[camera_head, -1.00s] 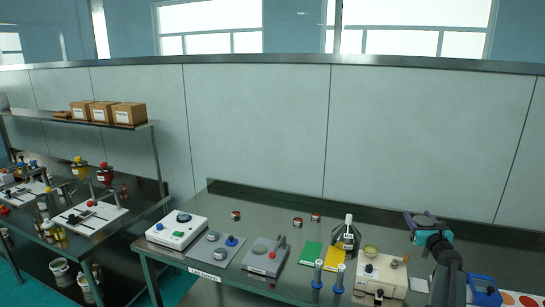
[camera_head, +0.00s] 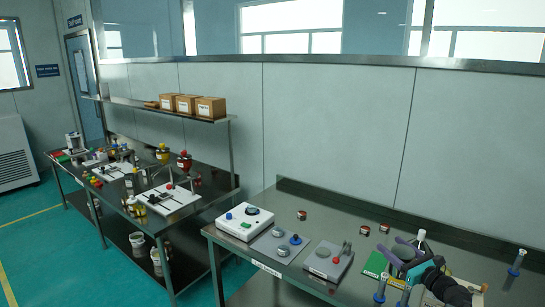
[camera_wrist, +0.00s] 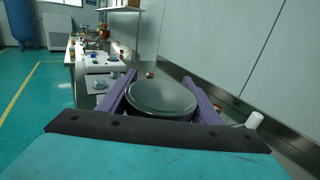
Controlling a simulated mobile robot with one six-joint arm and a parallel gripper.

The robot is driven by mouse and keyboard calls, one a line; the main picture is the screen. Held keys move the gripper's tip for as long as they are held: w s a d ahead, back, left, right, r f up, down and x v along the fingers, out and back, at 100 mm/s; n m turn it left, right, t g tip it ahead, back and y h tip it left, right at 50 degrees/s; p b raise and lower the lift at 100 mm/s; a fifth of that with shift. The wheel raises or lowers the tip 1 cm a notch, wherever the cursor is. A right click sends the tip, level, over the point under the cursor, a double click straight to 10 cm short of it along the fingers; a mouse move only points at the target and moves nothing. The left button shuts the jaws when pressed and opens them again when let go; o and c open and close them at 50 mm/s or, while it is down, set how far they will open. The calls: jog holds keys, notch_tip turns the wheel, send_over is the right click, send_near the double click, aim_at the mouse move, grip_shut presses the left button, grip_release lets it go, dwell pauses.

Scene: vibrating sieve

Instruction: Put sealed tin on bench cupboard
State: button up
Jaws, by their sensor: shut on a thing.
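My gripper (camera_wrist: 160,95) has purple fingers shut on the sides of a round tin with a flat, dull grey-green metal lid (camera_wrist: 162,97). The lid faces up in the wrist view, and the tin's lower side is hidden. In the head view my gripper (camera_head: 403,252) is above the right part of the near bench (camera_head: 335,215), in front of a white-capped bottle (camera_head: 421,236). The tin cannot be made out clearly there. I cannot pick out a bench cupboard for certain.
The near bench holds a white device (camera_head: 245,221), grey plates (camera_head: 281,245), small red-labelled tins (camera_head: 301,215) and blue-based stands (camera_head: 517,262). A second bench at left carries equipment and a shelf with cardboard boxes (camera_head: 210,108). Green floor (camera_head: 40,240) is clear at left.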

jog(key=s+a+f+n+g+y, duration=0.1)
jog(key=s+a+n+g+y, duration=0.3)
jog(key=a, duration=0.9)
jog(key=s+a+n+g+y, duration=0.2)
jog(key=s+a+y, duration=0.3)
jog(key=a, duration=0.8)
notch_tip(320, 180, down, 12)
jog(key=h+b, duration=0.1)
jog(key=b, duration=1.1)
jog(key=shift+f, duration=0.25)
jog(key=shift+s+d, duration=0.1)
jog(key=shift+d, duration=0.1)
